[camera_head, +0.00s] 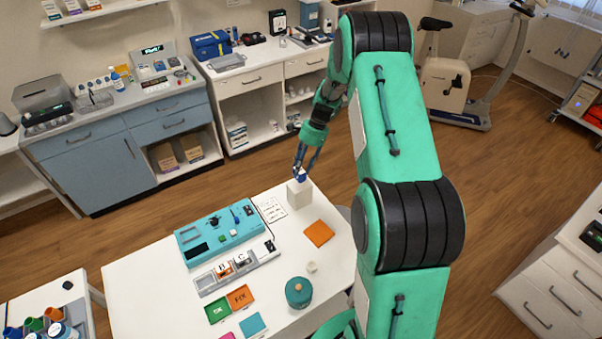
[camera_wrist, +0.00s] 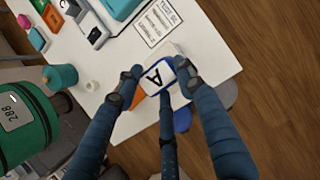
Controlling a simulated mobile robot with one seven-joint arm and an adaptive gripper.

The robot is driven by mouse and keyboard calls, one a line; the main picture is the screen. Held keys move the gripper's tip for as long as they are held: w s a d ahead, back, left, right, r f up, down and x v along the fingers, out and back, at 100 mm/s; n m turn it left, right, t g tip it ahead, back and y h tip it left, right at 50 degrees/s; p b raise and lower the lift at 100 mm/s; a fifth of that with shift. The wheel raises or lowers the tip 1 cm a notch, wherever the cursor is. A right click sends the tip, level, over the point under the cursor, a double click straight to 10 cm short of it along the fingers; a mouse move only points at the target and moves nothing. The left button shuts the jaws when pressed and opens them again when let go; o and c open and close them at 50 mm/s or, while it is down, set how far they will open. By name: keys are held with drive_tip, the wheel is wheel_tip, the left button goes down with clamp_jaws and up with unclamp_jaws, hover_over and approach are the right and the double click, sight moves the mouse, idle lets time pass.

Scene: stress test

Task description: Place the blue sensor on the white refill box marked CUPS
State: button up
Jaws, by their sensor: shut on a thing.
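The blue sensor (camera_wrist: 155,80) has a white face with a black letter A and a blue rim in the wrist view. My gripper (camera_wrist: 159,76) is shut on it, with fingers at both sides. In the head view my gripper (camera_head: 301,173) is at the top of a plain white box (camera_head: 299,194), and the sensor shows only as a small blue patch. The white box (camera_wrist: 174,52) also shows partly behind the sensor in the wrist view. I cannot tell whether the sensor touches the box top. No CUPS marking is readable on the box.
The box stands near the far right corner of the white table (camera_head: 150,290). A printed sheet (camera_head: 271,209) and an orange mat (camera_head: 319,234) lie close by.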

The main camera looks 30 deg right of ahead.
sight(301, 172)
drive_tip(key=shift+f, duration=0.1)
drive_tip(key=shift+f, duration=1.7)
drive_tip(key=o, duration=1.2)
drive_tip(key=shift+f, duration=0.1)
drive_tip(key=v, duration=1.2)
